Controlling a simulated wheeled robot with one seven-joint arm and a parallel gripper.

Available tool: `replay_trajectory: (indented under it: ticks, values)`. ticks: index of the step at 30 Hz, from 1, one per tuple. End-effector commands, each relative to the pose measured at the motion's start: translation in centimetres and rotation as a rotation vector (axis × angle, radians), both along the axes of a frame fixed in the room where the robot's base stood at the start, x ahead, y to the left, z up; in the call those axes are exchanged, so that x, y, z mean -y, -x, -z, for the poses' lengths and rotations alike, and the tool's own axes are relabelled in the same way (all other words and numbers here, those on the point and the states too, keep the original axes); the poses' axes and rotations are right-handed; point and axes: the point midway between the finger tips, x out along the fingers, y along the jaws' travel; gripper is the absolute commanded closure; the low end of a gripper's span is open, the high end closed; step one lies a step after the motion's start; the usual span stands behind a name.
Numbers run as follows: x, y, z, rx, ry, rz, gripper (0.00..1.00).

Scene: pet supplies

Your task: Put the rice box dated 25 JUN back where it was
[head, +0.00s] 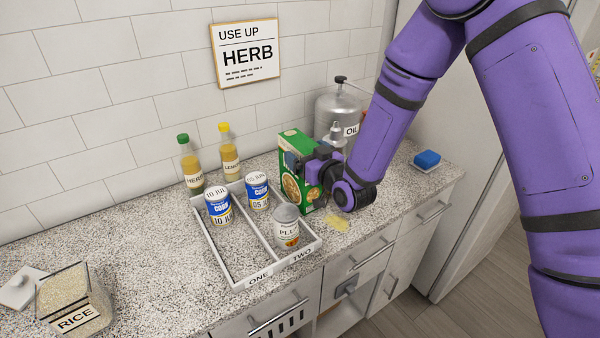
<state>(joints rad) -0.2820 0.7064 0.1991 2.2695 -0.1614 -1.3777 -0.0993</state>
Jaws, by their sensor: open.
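A green box (294,149) with a round food picture on its front stands upright on the counter, right of the tray. No date on it is readable from here, and I cannot tell whether it is the 25 JUN rice box. My gripper (312,170) is open, right at the box's right side; its fingers are partly hidden and I cannot tell whether they touch the box. A clear container labelled RICE (72,292) stands at the lower left, filled with grains, its pale lid (20,288) lying beside it.
A white tray (240,271) marked ONE and TWO holds several cans. Two bottles (190,165) stand behind it. A metal OIL canister (338,108) is behind my gripper. Counter between RICE and tray is clear.

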Motion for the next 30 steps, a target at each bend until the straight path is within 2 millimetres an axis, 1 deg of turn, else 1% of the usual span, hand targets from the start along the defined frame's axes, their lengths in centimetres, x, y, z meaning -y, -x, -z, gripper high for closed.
replay_trajectory:
  ticks: [5,6,8,9,14,15,18,26,30]
  values:
    - [0.0,0.0,0.0,-0.001,0.001,0.0,0.06]
    - [0.0,0.0,0.0,-0.001,0.001,0.0,0.11]
    - [0.0,0.0,0.0,-0.001,0.001,0.0,0.25]
    - [0.0,0.0,0.0,-0.001,0.001,0.0,0.34]
    - [0.0,0.0,0.0,-0.001,0.001,0.0,0.71]
    - [0.0,0.0,0.0,-0.001,0.001,0.0,0.8]
    - [0.0,0.0,-0.1,0.002,-0.001,0.0,1.0]
    - [0.0,0.0,-0.2,0.002,-0.001,0.0,1.0]
    - [0.0,0.0,-1.4,0.003,-0.002,0.0,1.0]
